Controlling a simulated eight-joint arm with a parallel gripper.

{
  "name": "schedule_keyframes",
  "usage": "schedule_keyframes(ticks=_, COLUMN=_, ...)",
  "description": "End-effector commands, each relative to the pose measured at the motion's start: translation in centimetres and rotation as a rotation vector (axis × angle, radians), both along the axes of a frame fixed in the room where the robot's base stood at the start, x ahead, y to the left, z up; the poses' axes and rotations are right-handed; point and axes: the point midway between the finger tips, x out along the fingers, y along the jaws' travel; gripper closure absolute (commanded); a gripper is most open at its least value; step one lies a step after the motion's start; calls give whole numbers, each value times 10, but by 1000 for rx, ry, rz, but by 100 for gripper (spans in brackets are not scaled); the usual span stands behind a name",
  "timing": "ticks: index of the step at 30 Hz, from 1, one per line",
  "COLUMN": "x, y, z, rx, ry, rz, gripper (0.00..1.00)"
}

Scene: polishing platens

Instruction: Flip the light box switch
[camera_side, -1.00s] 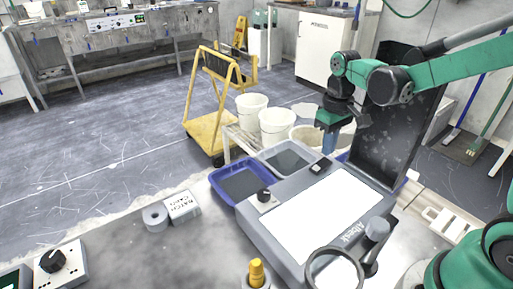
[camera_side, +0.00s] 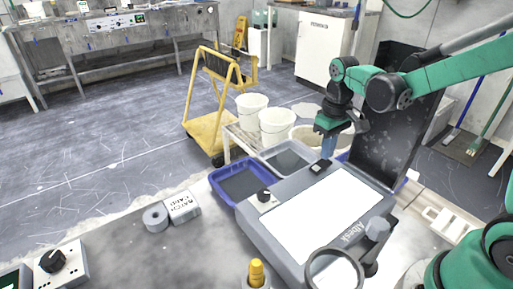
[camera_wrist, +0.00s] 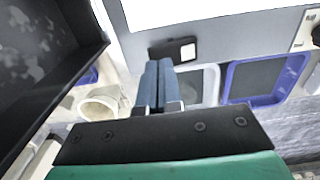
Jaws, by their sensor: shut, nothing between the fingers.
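The light box (camera_side: 261,221) is a grey case with a bright white panel (camera_side: 325,212) on the bench. Its switch (camera_side: 318,167) is a small dark block with a pale part, at the far edge of the case. In the wrist view the switch (camera_wrist: 174,50) lies just beyond my fingertips, its pale part to the right. My gripper (camera_side: 327,157) has blue fingers pressed together, with nothing between them. It points down close to the switch in the side view; I cannot tell whether it touches. The fingertips also show in the wrist view (camera_wrist: 158,65).
A dark upright panel (camera_side: 392,120) stands right of my gripper. A blue tray (camera_side: 222,190) and a grey tray (camera_side: 263,157) lie beside the box. A black knob (camera_side: 264,195) and a magnifier ring (camera_side: 310,263) are on or near the case.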

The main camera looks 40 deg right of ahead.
Motion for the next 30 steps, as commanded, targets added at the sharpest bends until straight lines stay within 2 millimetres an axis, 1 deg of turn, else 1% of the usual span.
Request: schedule_keyframes(ticks=30, x=0, y=0, z=-14, rx=0, ry=0, rz=0, gripper=100)
